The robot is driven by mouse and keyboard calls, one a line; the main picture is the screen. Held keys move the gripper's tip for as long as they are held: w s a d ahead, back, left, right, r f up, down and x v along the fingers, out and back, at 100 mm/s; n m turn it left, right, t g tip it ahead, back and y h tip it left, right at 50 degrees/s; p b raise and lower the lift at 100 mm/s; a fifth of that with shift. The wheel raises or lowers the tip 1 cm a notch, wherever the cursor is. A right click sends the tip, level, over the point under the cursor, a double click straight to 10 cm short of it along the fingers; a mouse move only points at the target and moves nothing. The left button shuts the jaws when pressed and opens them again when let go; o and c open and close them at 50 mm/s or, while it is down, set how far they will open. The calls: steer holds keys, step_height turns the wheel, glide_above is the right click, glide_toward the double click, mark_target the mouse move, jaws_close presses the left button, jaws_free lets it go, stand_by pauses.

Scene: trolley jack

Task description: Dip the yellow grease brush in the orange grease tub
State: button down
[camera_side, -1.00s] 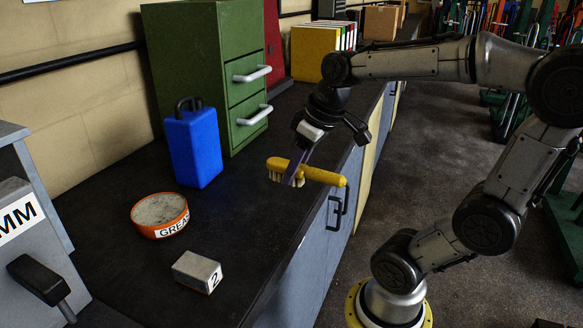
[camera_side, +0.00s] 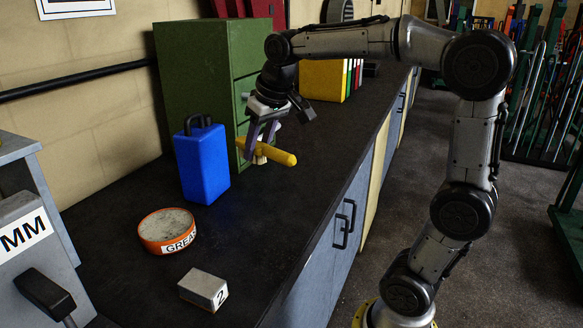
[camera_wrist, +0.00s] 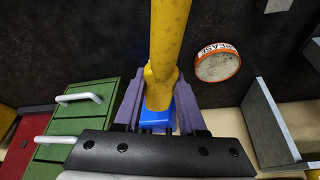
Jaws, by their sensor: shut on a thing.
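The yellow grease brush (camera_side: 276,155) is held in my gripper (camera_side: 259,148), above the bench and to the right of the blue case. Its handle points to the right and its pale bristles hang under the gripper end in the side view. The brush (camera_wrist: 167,45) also runs up from between the fingers in my wrist view, where the gripper (camera_wrist: 158,115) is shut on it. The orange grease tub (camera_side: 167,243) stands on the bench, lower left of the brush, with pale grease inside. The tub (camera_wrist: 222,75) shows at upper right in the wrist view. Brush and tub are apart.
A blue case (camera_side: 203,165) stands between the tub and the green drawer cabinet (camera_side: 203,70). A grey block marked 2 (camera_side: 203,290) lies in front of the tub. A grey machine with a black lever (camera_side: 45,293) is at left.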

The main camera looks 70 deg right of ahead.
steer(key=w+a, duration=0.2)
steer(key=w, duration=0.5)
steer(key=n+y, duration=0.1)
steer(key=n, duration=0.1)
glide_above(168, 225)
steer(key=s, duration=0.2)
step_height(168, 225, down, 8)
steer(key=shift+w+a+f, duration=0.2)
steer(key=shift+w+f, duration=0.05)
steer(key=shift+f, duration=2.65)
steer(key=shift+f, duration=0.6)
step_height(168, 225, up, 7)
